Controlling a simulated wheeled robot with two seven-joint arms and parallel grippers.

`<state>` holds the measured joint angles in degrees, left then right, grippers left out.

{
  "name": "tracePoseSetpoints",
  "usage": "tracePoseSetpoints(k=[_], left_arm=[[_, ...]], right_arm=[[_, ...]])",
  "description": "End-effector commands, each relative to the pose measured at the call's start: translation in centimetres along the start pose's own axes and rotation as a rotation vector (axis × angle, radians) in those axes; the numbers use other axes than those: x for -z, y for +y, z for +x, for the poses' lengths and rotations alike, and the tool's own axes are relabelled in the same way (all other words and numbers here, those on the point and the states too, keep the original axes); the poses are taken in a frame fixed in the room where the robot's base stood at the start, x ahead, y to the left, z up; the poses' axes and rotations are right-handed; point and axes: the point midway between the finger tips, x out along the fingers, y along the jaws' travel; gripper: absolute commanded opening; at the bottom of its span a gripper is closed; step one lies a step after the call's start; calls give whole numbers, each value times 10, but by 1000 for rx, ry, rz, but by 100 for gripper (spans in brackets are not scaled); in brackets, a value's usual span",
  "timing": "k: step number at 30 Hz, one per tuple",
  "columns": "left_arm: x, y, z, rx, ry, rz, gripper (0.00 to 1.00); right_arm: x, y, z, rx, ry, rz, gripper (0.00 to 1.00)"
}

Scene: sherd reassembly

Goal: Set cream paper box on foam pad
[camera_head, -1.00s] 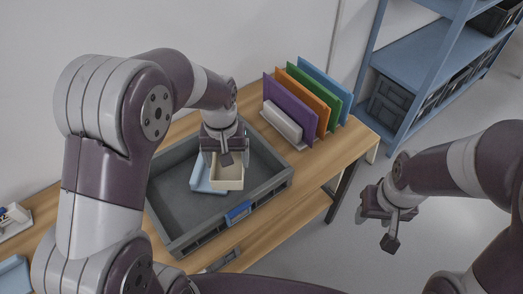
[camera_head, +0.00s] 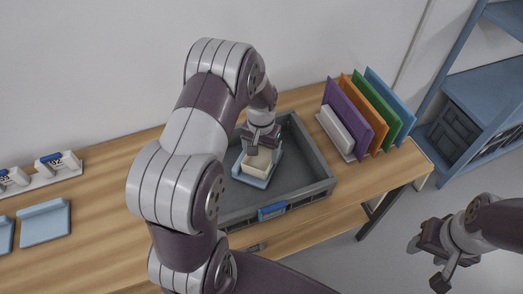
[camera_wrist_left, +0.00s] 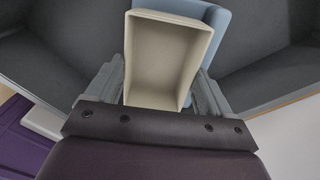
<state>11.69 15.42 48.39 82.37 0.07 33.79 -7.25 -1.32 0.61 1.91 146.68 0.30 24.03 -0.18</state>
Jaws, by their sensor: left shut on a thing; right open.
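The cream paper box (camera_head: 258,163) is open-topped and sits between the fingers of my left gripper (camera_head: 260,151), inside the grey crate. In the left wrist view my left gripper (camera_wrist_left: 165,92) is shut on the box (camera_wrist_left: 162,60), one finger on each side. A light blue pad-like piece (camera_head: 252,181) is below and around the box in the crate; it also shows behind the box in the left wrist view (camera_wrist_left: 215,20). I cannot tell if the box is touching it. My right gripper (camera_head: 428,265) is open and empty, over the floor at right.
The grey crate (camera_head: 310,195) with a blue label stands on the wooden table (camera_head: 95,240). Upright coloured panels (camera_head: 370,112) stand right of it. Two light blue pieces (camera_head: 44,221) and a white rack (camera_head: 45,175) with small labelled boxes lie at left. A blue shelf (camera_head: 490,95) stands at far right.

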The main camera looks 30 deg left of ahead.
Motion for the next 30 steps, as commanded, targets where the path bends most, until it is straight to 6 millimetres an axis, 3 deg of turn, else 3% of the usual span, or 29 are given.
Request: tracePoseSetpoints(k=[2,12,13,14,23,26,30], left_arm=[[0,0,8,0,-1,0,48],[0,0,13,0,1,-1,48],[0,0,12,0,1,-1,91],[0,0,12,0,1,-1,100],[0,0,5,0,1,-1,100],[1,0,-14,1,4,-1,100],[1,0,-53,1,7,-1,100]], right_arm=[[0,0,0,0,0,0,50],[0,0,2,0,0,0,50],[0,0,2,0,0,0,50],[0,0,1,0,0,0,50],[0,0,-1,0,0,0,50],[0,0,0,0,0,0,50],[0,0,0,0,0,0,50]])
